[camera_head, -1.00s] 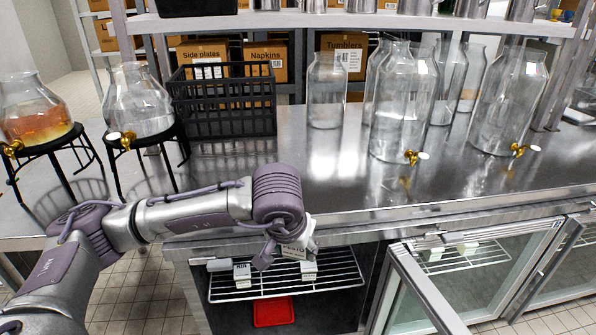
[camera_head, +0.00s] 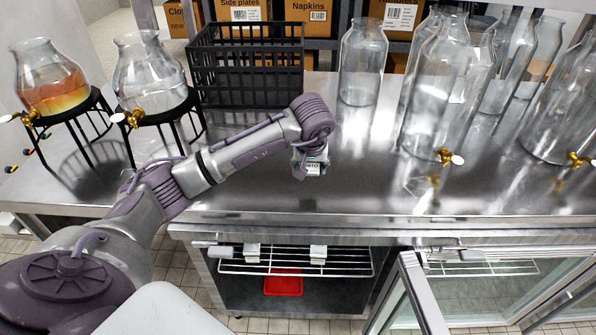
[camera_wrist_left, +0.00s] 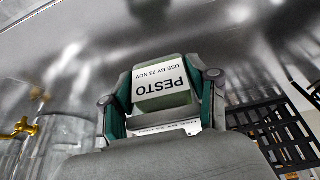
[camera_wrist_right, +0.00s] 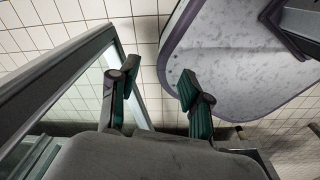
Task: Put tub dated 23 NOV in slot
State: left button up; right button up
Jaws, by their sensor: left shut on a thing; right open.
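My left gripper (camera_head: 311,170) is shut on a tub (camera_wrist_left: 161,84) above the steel counter. In the left wrist view the tub's white label reads PESTO, USE BY 23 NOV, upside down. In the head view the tub (camera_head: 313,168) shows small under the gripper. Two more small tubs stand on the wire shelf (camera_head: 290,262) of the open fridge below, a left one (camera_head: 252,252) and a right one (camera_head: 318,253). My right gripper (camera_wrist_right: 154,88) is open and empty in its wrist view, near a glass door; it is not in the head view. I cannot pick out the slot.
A black crate (camera_head: 247,75) stands behind my left gripper. Two glass dispensers on black stands are at the left, and several glass jars (camera_head: 362,65) at the right. An open glass door (camera_head: 408,295) juts forward. A red container (camera_head: 283,286) sits low in the fridge.

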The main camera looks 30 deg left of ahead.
aim_at(298, 183)
pick_arm(q)
jog(key=a, duration=0.1)
jog(key=a+f, duration=0.1)
jog(key=w+a+f, duration=0.1)
jog(key=shift+a+f+p, duration=0.25)
jog(key=shift+a+p, duration=0.1)
jog(key=shift+a, duration=0.05)
jog(key=shift+a+f, duration=0.1)
jog(key=shift+f, duration=0.05)
notch_tip(298, 183, down, 3)
jog(key=shift+s+f+p, duration=0.1)
jog(key=shift+p, duration=0.65)
jog(key=shift+f, duration=0.25)
pick_arm(e)
jog(key=r, duration=0.1)
jog(key=w+r, duration=0.1)
jog(key=shift+w+r, duration=0.3)
jog(key=shift+r, duration=0.05)
pick_arm(q)
jog(key=shift+f, duration=0.1)
jog(key=shift+f, duration=0.15)
jog(key=o, duration=1.3)
pick_arm(e)
jog(key=shift+s+f, duration=0.15)
